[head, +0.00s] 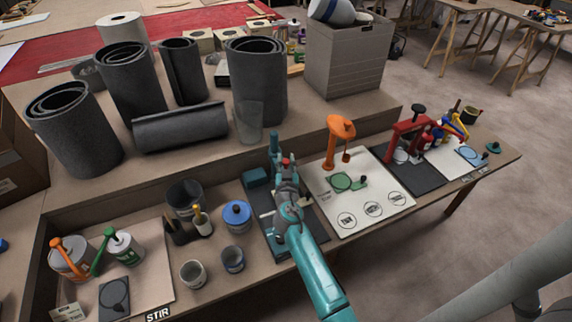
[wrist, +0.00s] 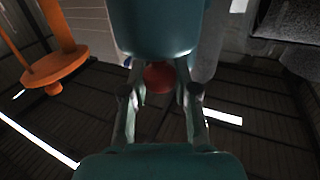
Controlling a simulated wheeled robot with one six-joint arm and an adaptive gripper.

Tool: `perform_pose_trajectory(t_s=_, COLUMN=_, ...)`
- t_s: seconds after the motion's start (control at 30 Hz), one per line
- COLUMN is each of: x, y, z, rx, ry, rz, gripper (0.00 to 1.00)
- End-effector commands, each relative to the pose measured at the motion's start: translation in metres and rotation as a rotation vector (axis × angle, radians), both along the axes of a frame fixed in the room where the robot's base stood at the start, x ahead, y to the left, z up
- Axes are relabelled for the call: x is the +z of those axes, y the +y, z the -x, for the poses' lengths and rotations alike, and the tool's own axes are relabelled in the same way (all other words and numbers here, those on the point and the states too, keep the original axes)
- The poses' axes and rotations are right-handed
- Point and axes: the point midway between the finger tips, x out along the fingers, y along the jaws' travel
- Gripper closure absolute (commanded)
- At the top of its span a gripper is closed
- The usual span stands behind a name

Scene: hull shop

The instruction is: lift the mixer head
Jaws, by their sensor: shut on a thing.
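My gripper (head: 287,172) is over the dark mat in the head view. In the wrist view its two fingers (wrist: 160,88) are shut on a round red knob (wrist: 158,77). The knob also shows as a small red spot in the head view (head: 286,161). A teal body (wrist: 150,25) lies just beyond the knob in the wrist view; it looks like the mixer head. A teal upright part (head: 274,145) shows behind my gripper in the head view. My gripper and arm hide much of the mixer, so its tilt is hard to tell.
An orange stand (head: 340,128) is close on the right, on a white board (head: 345,205). A red stand (head: 408,130) is farther right. A blue-lidded pot (head: 237,215) and grey cups stand on the left. Grey rolls (head: 180,127) fill the raised shelf behind.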

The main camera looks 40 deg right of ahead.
Motion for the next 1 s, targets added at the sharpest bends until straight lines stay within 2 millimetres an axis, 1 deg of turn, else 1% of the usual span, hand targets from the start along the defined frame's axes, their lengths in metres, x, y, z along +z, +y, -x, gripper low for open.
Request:
perform_pose_trajectory(t_s=0.03, x=0.012, y=-0.001, z=0.0, rx=-0.001, ry=-0.007, rz=0.001, gripper=1.0)
perform_pose_trajectory(t_s=0.4, x=0.079, y=-0.001, z=-0.001, rx=0.0, ry=-0.008, rz=0.003, gripper=1.0)
perform_pose_trajectory(t_s=0.5, x=0.09, y=-0.001, z=0.0, rx=0.0, ry=-0.006, rz=0.002, gripper=1.0)
perform_pose_trajectory(t_s=0.6, x=0.094, y=0.0, z=0.0, rx=0.002, ry=-0.005, rz=0.002, gripper=1.0)
perform_pose_trajectory(t_s=0.87, x=0.097, y=0.0, z=-0.001, rx=0.002, ry=-0.008, rz=0.005, gripper=1.0)
perform_pose_trajectory(t_s=0.9, x=0.097, y=0.0, z=-0.001, rx=0.002, ry=-0.008, rz=0.005, gripper=0.68)
perform_pose_trajectory(t_s=1.0, x=0.096, y=0.0, z=-0.001, rx=0.002, ry=-0.007, rz=0.004, gripper=0.45)
